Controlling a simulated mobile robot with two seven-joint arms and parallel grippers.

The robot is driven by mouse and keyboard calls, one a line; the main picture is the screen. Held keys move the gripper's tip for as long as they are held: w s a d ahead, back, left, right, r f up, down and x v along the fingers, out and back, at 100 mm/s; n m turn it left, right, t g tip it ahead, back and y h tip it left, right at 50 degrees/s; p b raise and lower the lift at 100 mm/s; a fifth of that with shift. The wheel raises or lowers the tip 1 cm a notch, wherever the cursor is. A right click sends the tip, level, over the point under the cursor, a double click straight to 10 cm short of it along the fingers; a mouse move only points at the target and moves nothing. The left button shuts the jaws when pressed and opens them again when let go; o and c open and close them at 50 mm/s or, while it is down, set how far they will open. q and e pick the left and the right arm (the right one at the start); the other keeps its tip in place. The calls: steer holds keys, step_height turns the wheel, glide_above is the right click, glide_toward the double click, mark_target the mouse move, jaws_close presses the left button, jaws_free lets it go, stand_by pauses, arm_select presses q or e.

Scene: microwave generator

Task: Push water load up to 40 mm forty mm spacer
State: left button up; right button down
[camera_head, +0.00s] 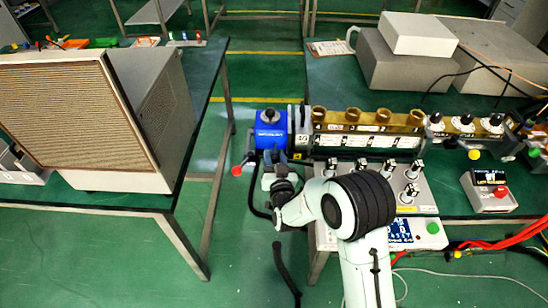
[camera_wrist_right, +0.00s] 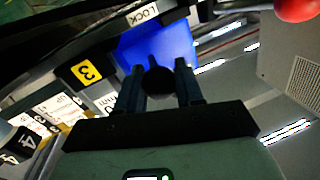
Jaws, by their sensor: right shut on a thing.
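The water load (camera_head: 270,128) is a blue box with a dark round port on top, at the left end of the brass waveguide line. It also shows in the wrist view (camera_wrist_right: 160,48). My right gripper (camera_head: 278,166) is at its near side. In the wrist view, my right gripper (camera_wrist_right: 158,88) is shut on a dark round knob (camera_wrist_right: 158,80) in front of the blue face. My left gripper is not in view.
A red ball knob (camera_head: 236,171) sticks out left of the water load. The numbered brass waveguide (camera_head: 370,120) runs right along the bench. A control panel (camera_head: 410,190) with several knobs is beside my right arm. A large grilled box (camera_head: 60,110) stands on the left table.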

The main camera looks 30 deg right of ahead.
steer(key=shift+s+d+b, duration=0.35)
steer(key=shift+d+b, duration=0.15)
steer(key=shift+d, duration=0.2)
steer(key=c, duration=0.8)
jaws_free()
steer(key=shift+s, duration=0.1)
steer(key=shift+o, duration=0.2)
